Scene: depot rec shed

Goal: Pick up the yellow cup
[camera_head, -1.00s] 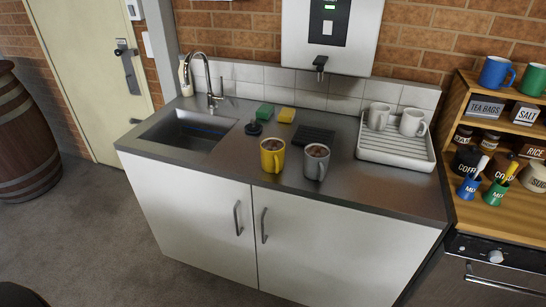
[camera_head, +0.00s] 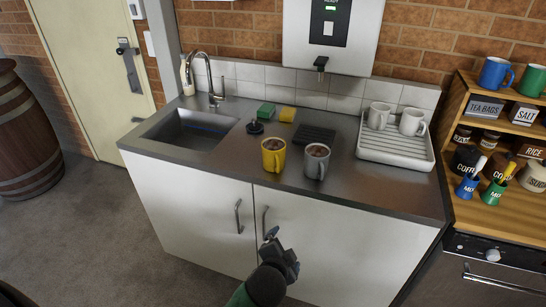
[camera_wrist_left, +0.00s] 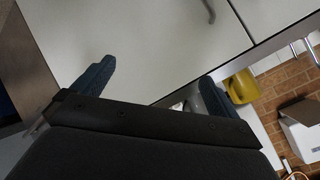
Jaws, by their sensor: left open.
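My right gripper is not in view.
The steel counter (camera_head: 232,172) has a sink (camera_head: 192,131) at left. Behind the cups lie a black stopper (camera_head: 255,127), green and yellow sponges and a dark grate (camera_head: 315,135). A white drying rack (camera_head: 394,152) with two mugs stands right. Door handles (camera_head: 239,216) jut out near my gripper.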

